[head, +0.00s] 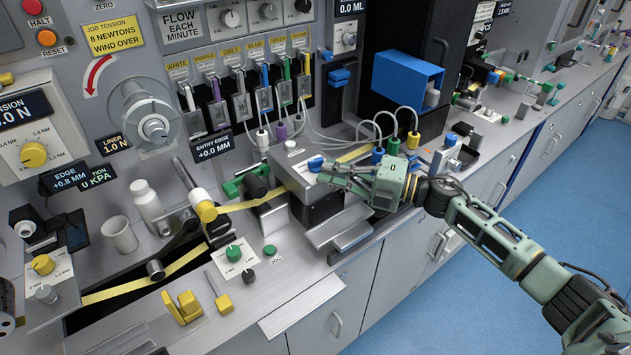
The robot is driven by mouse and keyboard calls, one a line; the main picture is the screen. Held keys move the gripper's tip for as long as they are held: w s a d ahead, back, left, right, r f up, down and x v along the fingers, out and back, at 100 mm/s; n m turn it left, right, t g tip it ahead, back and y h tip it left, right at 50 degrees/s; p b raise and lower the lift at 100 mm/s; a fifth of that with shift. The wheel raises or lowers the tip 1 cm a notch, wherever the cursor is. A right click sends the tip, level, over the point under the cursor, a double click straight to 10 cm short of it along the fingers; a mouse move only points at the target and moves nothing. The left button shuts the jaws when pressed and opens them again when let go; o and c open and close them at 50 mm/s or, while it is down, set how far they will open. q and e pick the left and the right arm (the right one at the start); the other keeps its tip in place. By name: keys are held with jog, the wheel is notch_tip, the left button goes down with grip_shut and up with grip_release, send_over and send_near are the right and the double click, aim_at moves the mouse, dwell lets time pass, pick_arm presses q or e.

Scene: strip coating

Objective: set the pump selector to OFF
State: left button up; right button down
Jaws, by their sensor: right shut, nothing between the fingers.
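My right gripper (328,172) is shut and empty, reaching in from the right over the grey coating block (318,205). Its fingertips are at or very near a blue knob (316,162) on top of that block; I cannot tell whether they touch it. The fingers partly cover the knob's surroundings, and no OFF mark or pump label is readable there. I cannot tell for certain which knob is the pump selector. Another knob, green (233,253), sits on a small white plate at the bench front. My left gripper is not in view.
A yellow strip (235,206) runs across the bench into the block. Thin tubes and several bottles with coloured caps (393,146) stand behind the gripper. A white cup (120,235) and yellow clamps (183,307) are at the left. The blue floor (430,310) is clear.

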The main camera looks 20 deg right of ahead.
jog(key=shift+w+d+f+b, duration=0.15)
jog(key=shift+w+d+b, duration=0.1)
jog(key=shift+d+b, duration=0.05)
jog(key=shift+d, duration=0.1)
dwell(0.3)
